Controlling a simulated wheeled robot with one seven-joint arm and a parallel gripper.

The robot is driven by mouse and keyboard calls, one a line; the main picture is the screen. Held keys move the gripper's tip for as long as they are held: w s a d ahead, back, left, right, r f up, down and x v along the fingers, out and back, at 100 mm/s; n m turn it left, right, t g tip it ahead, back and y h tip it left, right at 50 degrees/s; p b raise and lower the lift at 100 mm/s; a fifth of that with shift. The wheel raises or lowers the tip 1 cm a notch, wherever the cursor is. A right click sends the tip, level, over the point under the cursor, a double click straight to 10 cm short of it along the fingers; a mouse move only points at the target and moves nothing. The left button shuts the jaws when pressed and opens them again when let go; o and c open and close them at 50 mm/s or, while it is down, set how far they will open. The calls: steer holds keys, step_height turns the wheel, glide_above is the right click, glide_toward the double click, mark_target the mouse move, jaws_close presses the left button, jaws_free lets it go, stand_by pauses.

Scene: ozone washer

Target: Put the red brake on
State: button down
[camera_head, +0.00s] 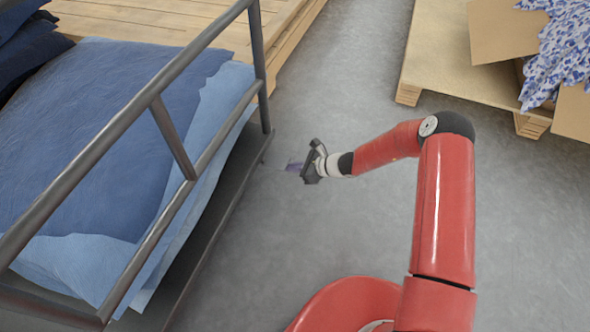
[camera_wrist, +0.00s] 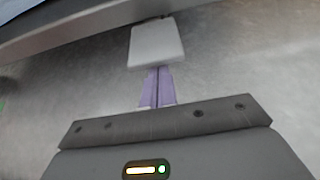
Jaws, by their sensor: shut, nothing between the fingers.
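No red brake can be made out in either view. My gripper (camera_head: 291,166) is low beside the right side of the metal-framed cart (camera_head: 196,172), a little apart from it in the head view. In the wrist view its purple fingers (camera_wrist: 156,72) are together and empty. A light grey flat plate (camera_wrist: 157,45) lies just beyond the fingertips, below the cart's dark lower edge (camera_wrist: 100,27). I cannot tell whether the plate is the brake, or whether the fingers touch it.
Blue bags (camera_head: 90,130) fill the cart. A wooden pallet (camera_head: 190,25) stands behind it. Another pallet (camera_head: 450,70) at the back right bears a cardboard box (camera_head: 505,35) with blue-and-white cloth. The grey floor (camera_head: 345,85) between them is clear.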

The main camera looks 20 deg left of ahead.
steer(key=shift+w+a+r+p, duration=0.15)
steer(key=shift+r+p, duration=0.1)
steer(key=shift+r, duration=0.35)
steer(key=shift+s+a+r+p, duration=0.1)
steer(key=shift+r+p, duration=0.15)
steer(key=shift+r, duration=0.4)
steer(key=shift+w+a+r, duration=0.1)
step_height(320, 180, down, 5)
steer(key=d+b, duration=0.1)
steer(key=b, duration=0.3)
steer(key=p+v, duration=0.2)
steer(key=v, duration=0.8)
steer(key=shift+r+p, duration=0.35)
steer(key=shift+p, duration=0.05)
steer(key=shift+d, duration=0.1)
